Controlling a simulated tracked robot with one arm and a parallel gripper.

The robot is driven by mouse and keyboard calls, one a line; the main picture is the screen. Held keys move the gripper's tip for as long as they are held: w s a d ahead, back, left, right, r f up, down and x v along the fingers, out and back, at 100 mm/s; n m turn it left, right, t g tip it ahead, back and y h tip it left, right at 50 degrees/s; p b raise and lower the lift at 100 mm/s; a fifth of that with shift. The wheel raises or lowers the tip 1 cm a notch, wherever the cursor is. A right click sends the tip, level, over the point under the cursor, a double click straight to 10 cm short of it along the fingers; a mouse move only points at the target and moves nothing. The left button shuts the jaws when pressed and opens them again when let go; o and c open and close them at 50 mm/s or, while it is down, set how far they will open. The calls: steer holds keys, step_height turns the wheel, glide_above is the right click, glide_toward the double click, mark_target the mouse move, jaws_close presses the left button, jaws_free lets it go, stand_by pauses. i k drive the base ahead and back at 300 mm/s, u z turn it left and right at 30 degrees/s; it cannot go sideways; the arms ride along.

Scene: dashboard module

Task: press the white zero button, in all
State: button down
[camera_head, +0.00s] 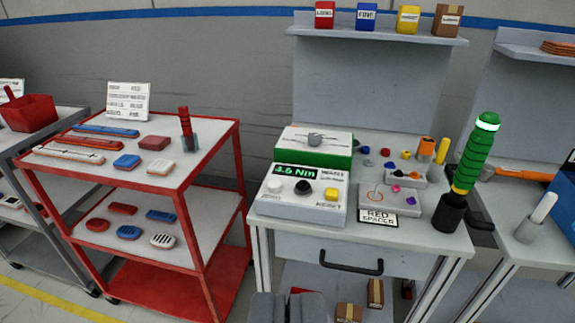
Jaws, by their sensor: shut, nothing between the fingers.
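The white zero button (275,187) is on the left of the sloped top of a light grey meter box (300,213) on the grey workbench. A black knob (303,188) and a yellow button (331,194) sit to its right. A dark display (296,172) above them shows green characters, seemingly 3.5 Nm. My gripper (289,300) shows at the bottom edge of the picture, shut and empty. In the picture it is below the meter box and apart from it. Nothing covers the white button.
A green-sided box (313,152) stands behind the meter. A green-handled tool (472,155) stands upright in a black holder to the right. A RED SPACERS card (377,217) lies near the bench front, above a drawer handle (351,264). A red cart (130,165) stands left.

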mark_target(274, 186)
steer(key=u, duration=0.1)
steer(key=i, duration=0.55)
steer(key=z, duration=1.2)
steer(key=k, duration=1.85)
steer(key=u, duration=0.75)
steer(key=i, duration=1)
steer(key=z, duration=0.05)
